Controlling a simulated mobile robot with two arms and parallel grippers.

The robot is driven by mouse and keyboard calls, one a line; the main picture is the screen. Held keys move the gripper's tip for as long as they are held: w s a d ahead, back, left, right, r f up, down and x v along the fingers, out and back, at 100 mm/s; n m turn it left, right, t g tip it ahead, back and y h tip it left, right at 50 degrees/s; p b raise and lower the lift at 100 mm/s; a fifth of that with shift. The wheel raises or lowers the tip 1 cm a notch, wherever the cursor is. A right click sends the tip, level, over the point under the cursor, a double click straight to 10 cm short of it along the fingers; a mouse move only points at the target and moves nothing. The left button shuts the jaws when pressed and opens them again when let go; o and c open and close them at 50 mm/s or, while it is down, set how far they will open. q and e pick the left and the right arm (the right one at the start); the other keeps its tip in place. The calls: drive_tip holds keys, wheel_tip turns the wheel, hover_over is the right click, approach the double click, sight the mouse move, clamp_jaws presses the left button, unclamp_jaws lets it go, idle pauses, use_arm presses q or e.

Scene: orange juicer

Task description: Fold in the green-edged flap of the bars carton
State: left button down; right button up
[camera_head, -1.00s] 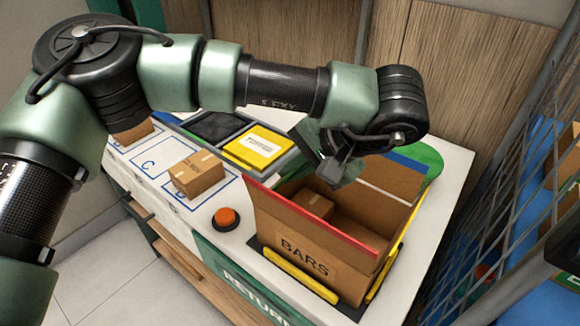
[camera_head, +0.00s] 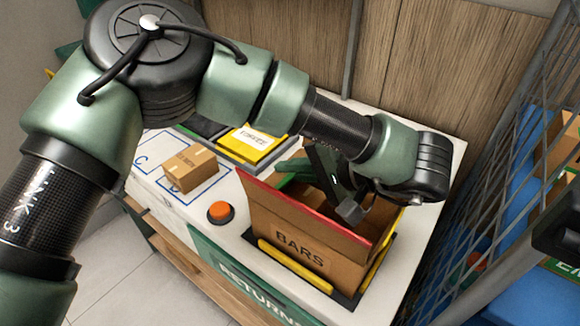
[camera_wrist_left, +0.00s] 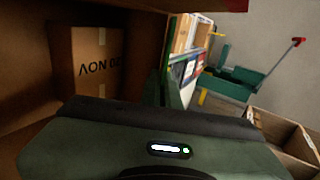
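The bars carton (camera_head: 300,243) stands open-topped at the table's right end, its BARS label facing me. Its red-edged near flap (camera_head: 305,208) stands up. In the left wrist view, a small brown box (camera_wrist_left: 98,60) stands beyond my gripper body between brown cardboard walls. My right gripper is not clearly visible.
A yellow frame (camera_head: 295,267) surrounds the carton's base. An orange button (camera_head: 220,211) and a small box (camera_head: 190,168) lie to its left. A yellow bin panel (camera_head: 247,142) is behind them. A wire mesh cage (camera_head: 490,190) stands close on the right.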

use_arm(q)
drive_tip(key=c, duration=1.6)
unclamp_jaws()
drive_tip(key=shift+c, duration=0.2)
wheel_tip(320, 180, up, 20)
drive_tip(key=shift+p, duration=0.45)
